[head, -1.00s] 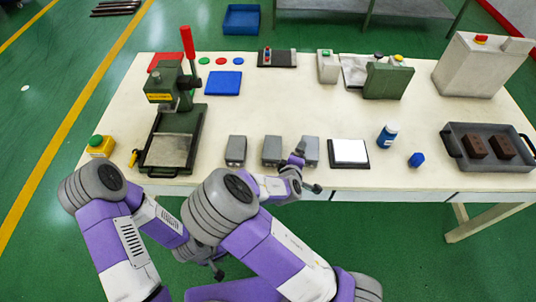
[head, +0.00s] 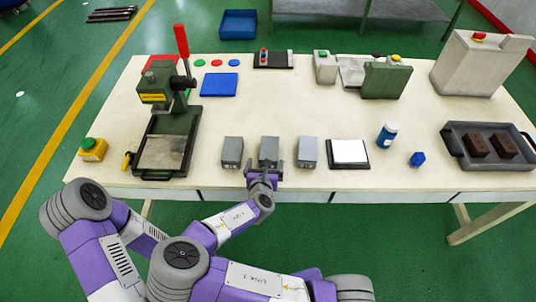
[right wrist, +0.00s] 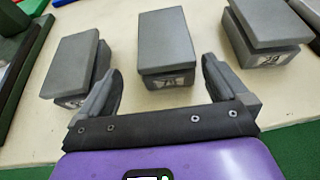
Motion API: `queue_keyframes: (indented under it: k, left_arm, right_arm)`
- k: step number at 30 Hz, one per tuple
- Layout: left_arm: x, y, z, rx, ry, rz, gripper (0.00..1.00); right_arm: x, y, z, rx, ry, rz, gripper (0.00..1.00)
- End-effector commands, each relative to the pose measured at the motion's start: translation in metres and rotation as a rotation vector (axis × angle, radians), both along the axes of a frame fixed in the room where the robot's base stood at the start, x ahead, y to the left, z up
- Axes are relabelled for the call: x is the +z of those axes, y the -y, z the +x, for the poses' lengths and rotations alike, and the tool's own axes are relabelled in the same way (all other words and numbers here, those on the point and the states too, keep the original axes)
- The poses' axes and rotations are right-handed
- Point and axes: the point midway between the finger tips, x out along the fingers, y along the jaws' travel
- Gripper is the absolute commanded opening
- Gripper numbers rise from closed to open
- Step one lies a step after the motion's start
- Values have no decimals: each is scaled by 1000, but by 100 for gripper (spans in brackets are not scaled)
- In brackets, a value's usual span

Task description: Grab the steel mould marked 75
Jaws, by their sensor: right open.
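Three grey steel moulds stand in a row near the table's front edge: a left one (head: 232,150), a middle one (head: 269,149) and a right one (head: 308,152). The right wrist view shows the left mould (right wrist: 77,65), middle mould (right wrist: 166,45) and right mould (right wrist: 265,25). Each has a small mark on its front, too blurred to read surely. My right gripper (head: 264,168) is open and empty, just in front of the middle mould. In the right wrist view its fingers (right wrist: 162,82) are spread to either side of that mould's near end. My left gripper is not in view.
A green press (head: 168,125) stands left of the moulds, with a yellow button box (head: 92,149) beyond it. The table's middle behind the moulds is clear.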

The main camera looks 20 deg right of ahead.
Motion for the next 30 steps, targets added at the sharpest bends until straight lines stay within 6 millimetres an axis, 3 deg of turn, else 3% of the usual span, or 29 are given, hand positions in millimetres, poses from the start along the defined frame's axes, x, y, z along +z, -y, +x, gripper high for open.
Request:
queue_keyframes:
  k: [15, 23, 26, 30]
  left_arm:
    - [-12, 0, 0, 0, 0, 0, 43]
    - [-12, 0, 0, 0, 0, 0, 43]
    - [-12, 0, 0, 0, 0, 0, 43]
    - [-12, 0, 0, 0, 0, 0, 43]
  right_arm:
    - [-21, 28, 51, -4, 1, 5, 100]
    - [-21, 28, 54, -4, 1, 4, 100]
    - [-21, 28, 54, -4, 1, 4, 89]
    - [-21, 28, 54, -4, 1, 4, 68]
